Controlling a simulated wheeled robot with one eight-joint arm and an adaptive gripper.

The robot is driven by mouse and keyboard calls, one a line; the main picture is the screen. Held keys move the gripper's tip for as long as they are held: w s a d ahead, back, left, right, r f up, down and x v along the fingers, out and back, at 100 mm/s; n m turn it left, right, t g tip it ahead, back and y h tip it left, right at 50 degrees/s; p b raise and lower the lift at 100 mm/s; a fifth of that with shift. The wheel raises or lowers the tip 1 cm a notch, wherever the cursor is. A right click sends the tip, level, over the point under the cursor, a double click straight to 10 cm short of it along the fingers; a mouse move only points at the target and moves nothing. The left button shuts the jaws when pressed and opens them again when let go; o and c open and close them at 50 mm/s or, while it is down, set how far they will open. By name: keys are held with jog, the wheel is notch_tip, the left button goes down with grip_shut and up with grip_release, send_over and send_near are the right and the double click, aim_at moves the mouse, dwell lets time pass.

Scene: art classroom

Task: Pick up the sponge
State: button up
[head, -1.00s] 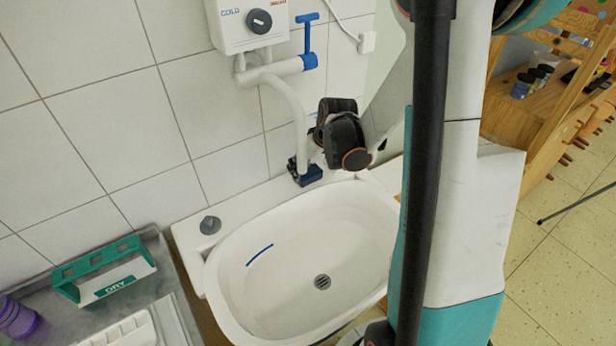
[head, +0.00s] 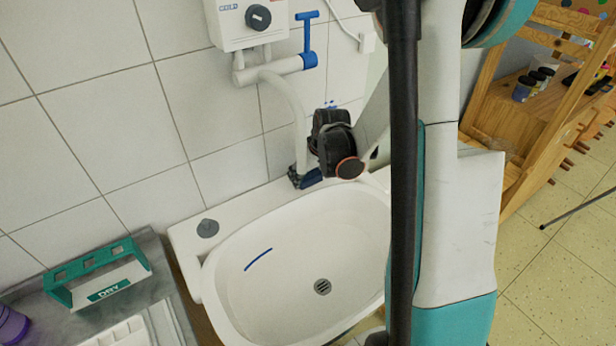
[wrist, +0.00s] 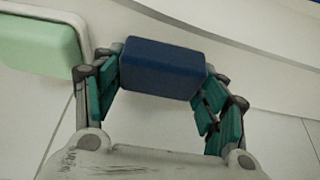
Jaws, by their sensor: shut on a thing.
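The sponge is a dark blue block (wrist: 162,68) between the teal-padded fingers of my gripper (wrist: 161,82) in the wrist view. My gripper is shut on it, with one finger at each side. In the head view my gripper (head: 299,176) is over the back rim of the sink, just below the pipe, and a small part of the blue sponge (head: 312,179) shows there. The dark wrist joint hides much of the gripper. I cannot tell whether the sponge still touches the rim.
The white sink (head: 225,305) has a drain and a blue line inside. A white water heater (head: 247,22) with a bent pipe hangs above. A green rack marked DRY (head: 97,275) stands left. A pale green block (wrist: 38,42) is beside my gripper. A wooden shelf (head: 490,120) stands right.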

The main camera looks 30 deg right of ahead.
notch_tip(320, 180, up, 10)
jog(key=p, duration=0.4)
jog(key=shift+c, duration=0.5)
